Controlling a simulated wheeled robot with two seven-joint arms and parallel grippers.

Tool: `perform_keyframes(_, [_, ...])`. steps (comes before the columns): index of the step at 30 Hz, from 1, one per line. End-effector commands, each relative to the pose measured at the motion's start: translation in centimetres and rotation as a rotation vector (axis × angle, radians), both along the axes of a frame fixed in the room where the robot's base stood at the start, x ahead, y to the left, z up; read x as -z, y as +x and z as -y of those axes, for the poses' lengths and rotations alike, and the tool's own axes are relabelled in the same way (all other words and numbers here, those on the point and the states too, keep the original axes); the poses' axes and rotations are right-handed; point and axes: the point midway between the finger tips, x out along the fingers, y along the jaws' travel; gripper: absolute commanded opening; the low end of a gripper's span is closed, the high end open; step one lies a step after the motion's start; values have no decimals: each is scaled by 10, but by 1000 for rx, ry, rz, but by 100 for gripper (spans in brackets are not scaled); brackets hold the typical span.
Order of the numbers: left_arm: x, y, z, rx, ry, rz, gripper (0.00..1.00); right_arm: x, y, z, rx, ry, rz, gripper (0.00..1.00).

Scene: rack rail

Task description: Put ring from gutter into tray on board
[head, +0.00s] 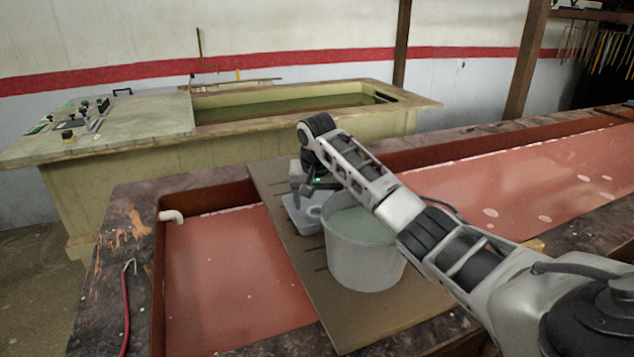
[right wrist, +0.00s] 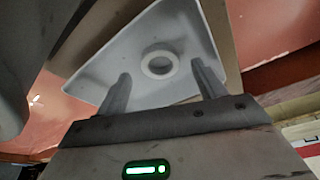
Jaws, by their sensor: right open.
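A white ring (right wrist: 160,65) lies flat in the white tray (right wrist: 206,40), near its middle in the right wrist view. The tray (head: 290,207) stands on the brown board (head: 268,180) in the head view, partly hidden by my right arm and the bucket. My right gripper (right wrist: 160,71) is open and empty; its two fingers stand apart over the tray, on either side of the ring in the picture. In the head view, my right gripper (head: 299,194) points down over the tray. My left gripper is out of view.
A white bucket (head: 362,262) of greenish liquid stands on the board right beside the tray. The board spans a long trough (head: 225,285) of reddish liquid. A white pipe elbow (head: 171,216) and a red-handled tool (head: 126,310) are at the left rim.

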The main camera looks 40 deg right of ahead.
Motion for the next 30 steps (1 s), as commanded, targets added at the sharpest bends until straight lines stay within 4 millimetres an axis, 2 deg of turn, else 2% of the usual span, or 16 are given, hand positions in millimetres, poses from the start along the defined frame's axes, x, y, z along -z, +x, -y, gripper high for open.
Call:
perform_keyframes(6, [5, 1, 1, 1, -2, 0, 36, -47, -9, -9, -2, 0, 6, 70])
perform_keyframes(13, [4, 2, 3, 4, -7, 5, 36, -84, -17, -15, -1, -1, 3, 70])
perform_keyframes(18, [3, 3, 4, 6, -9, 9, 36, -95, -20, -17, -1, 1, 0, 70])
perform_keyframes(30, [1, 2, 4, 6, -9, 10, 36, -95, -21, -17, -1, 0, 0, 70])
